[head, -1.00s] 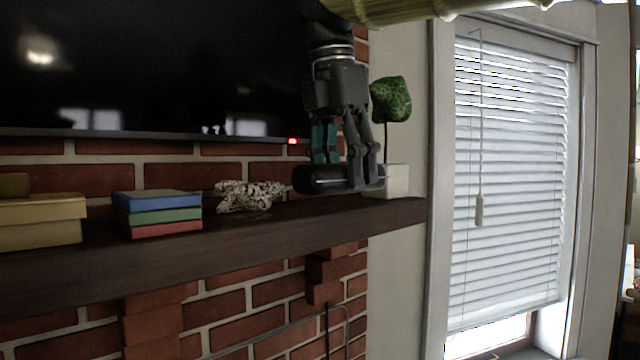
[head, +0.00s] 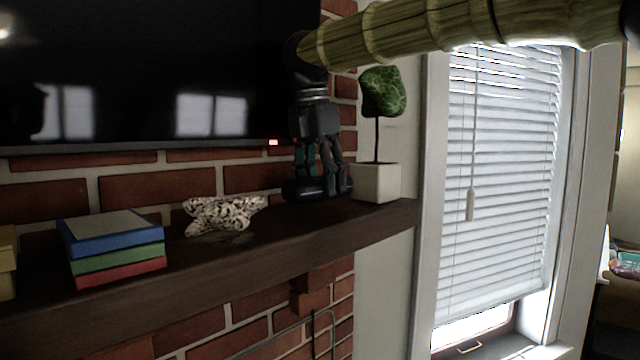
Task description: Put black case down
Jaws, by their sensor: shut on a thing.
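My gripper (head: 320,182) points down over the right part of the dark wooden mantel shelf (head: 255,272). It is shut on the black case (head: 300,190), a small dark rounded object lying sideways between the fingers. The case is at the mantel's top surface or just above it; I cannot tell if it touches. The fingers hide part of the case.
The white-potted plant (head: 377,183) stands just right of my gripper. A speckled ornament (head: 222,214) and stacked coloured boxes (head: 115,250) are to the left. A television (head: 150,70) hangs behind on the brick wall. A window with blinds (head: 500,180) is at right.

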